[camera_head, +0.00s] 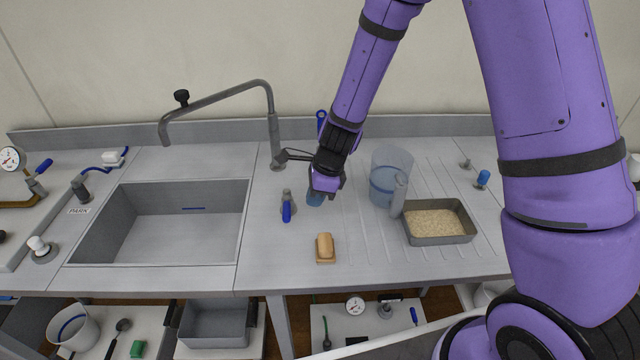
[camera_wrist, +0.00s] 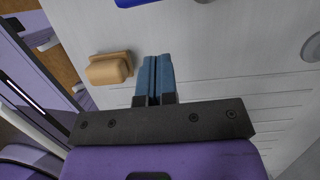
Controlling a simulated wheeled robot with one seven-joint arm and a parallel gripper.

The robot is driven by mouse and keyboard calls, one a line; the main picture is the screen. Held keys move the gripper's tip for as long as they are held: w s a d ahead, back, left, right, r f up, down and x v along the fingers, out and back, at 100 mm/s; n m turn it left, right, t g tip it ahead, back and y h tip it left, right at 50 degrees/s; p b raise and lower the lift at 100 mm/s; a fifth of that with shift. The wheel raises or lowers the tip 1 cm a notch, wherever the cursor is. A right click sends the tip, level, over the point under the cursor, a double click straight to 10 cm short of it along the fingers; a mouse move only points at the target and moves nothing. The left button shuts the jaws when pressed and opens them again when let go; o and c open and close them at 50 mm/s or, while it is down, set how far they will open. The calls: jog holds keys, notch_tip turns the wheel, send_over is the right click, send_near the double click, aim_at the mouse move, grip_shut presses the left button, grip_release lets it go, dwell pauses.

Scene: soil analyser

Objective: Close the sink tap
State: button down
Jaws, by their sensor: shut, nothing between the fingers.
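The grey sink tap (camera_head: 272,140) stands behind the sink's right side, its spout reaching left over the basin. A blue edge (camera_wrist: 138,3) shows at the top there.
A tan block (camera_head: 325,247) lies in front of my gripper. A clear jug (camera_head: 388,178) and a tray of grain (camera_head: 440,240) stand to the right. A blue upright item (camera_head: 321,121) is behind my arm.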

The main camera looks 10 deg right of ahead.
aim_at(287, 206)
jog(key=a, duration=0.1)
jog(key=a+f, duration=0.1)
jog(key=a, duration=0.1)
jog(key=shift+w+a+f, duration=0.15)
jog(key=shift+w, duration=0.15)
jog(key=shift+a, duration=0.35)
